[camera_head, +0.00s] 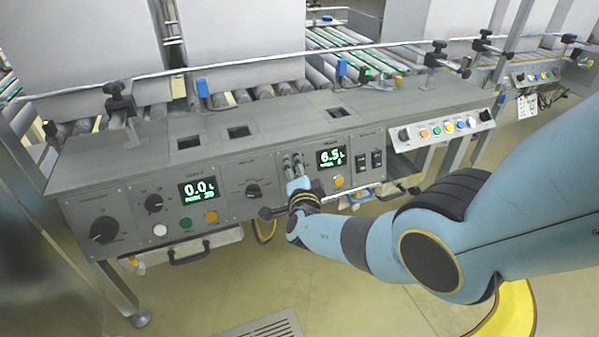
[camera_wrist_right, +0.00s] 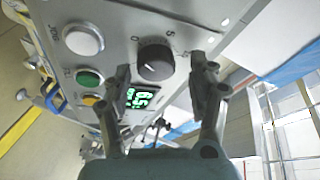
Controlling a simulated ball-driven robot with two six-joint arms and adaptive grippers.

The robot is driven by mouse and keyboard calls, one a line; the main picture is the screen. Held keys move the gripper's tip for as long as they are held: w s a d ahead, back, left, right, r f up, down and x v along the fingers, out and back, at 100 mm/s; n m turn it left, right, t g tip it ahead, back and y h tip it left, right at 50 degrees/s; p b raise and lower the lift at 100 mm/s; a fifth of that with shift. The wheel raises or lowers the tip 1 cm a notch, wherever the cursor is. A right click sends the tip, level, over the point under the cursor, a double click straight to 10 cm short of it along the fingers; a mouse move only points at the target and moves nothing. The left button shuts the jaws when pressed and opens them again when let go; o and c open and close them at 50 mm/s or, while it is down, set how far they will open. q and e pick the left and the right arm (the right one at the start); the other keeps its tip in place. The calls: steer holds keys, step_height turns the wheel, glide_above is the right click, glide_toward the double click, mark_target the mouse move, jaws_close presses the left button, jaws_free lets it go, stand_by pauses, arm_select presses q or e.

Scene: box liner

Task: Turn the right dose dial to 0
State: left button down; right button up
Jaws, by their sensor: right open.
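The right dose dial (camera_wrist_right: 155,62) is a dark round knob with a pale pointer mark on a grey panel in the right wrist view. Small scale marks surround it. My right gripper (camera_wrist_right: 163,80) is open, with one finger on each side of the knob; I cannot tell whether either touches it. In the head view my right gripper (camera_head: 293,163) is at the panel and hides this dial. The green display (camera_head: 332,158) just right of it reads 6.5; it also shows partly behind a finger in the right wrist view (camera_wrist_right: 141,97). My left gripper is not in view.
The left display (camera_head: 199,190) reads 0.0. White (camera_wrist_right: 83,39), green (camera_wrist_right: 89,78) and yellow (camera_wrist_right: 92,100) buttons sit near the dial. A metal rail (camera_head: 260,60) runs above the console.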

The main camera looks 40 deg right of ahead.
steer(key=v, duration=1.2)
steer(key=shift+r, duration=0.15)
